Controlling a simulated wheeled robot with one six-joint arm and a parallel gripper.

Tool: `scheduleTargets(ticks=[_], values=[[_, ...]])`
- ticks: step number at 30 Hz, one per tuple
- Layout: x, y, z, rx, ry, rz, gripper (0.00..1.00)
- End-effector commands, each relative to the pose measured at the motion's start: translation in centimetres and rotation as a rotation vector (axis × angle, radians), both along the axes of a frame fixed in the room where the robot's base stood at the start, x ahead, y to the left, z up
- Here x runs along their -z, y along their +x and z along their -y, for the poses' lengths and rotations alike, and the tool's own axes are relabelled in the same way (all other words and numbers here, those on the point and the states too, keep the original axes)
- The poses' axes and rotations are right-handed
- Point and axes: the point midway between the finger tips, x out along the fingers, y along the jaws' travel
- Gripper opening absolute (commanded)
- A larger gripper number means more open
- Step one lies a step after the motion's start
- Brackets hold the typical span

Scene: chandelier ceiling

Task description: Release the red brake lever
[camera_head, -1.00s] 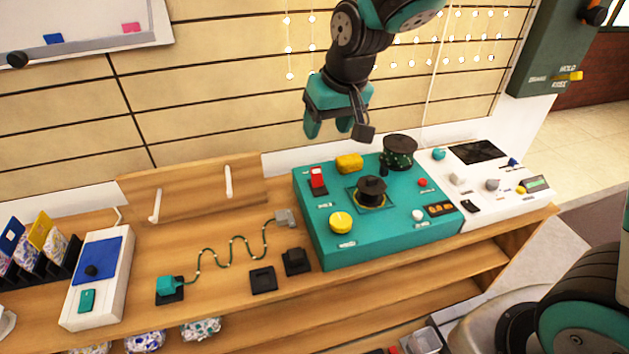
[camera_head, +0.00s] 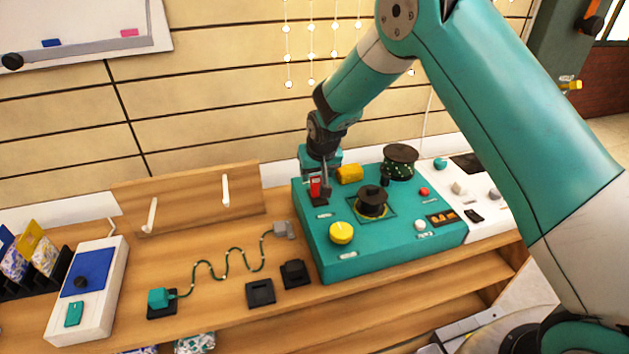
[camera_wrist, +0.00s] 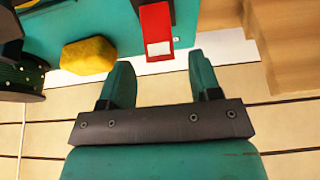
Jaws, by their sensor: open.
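The red brake lever (camera_head: 315,187) stands at the back left corner of the teal control box (camera_head: 345,259). In the wrist view the lever (camera_wrist: 156,27) is a red bar with a pale end, just beyond my fingertips and roughly in line with the gap between them. My gripper (camera_head: 318,176) is directly over the lever in the head view and partly hides it. In the wrist view my gripper (camera_wrist: 162,75) has its two teal fingers apart with nothing between them. I cannot tell whether a finger touches the lever.
On the box, a yellow block (camera_head: 349,174), a black spool (camera_head: 401,161), a central black knob (camera_head: 372,200) and a yellow button (camera_head: 341,233) stand close by. A wooden rack (camera_head: 187,201) is left of the box. The slatted wall is close behind.

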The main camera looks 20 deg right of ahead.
Motion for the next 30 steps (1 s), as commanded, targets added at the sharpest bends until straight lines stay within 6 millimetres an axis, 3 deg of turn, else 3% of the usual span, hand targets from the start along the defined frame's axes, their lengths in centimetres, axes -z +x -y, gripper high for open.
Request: scheduleTargets(ticks=[3, 8, 20, 26, 30], values=[[2.1, 0.8, 0.0, 0.000, 0.000, -0.001, 0.57], [3.8, 1.6, 0.0, 0.000, 0.001, 0.000, 0.57], [4.4, 1.8, 0.0, 0.000, 0.001, 0.001, 0.57], [4.4, 1.8, 0.0, 0.000, 0.001, 0.001, 0.12], [4.4, 1.8, 0.0, 0.000, 0.001, 0.005, 0.08]])
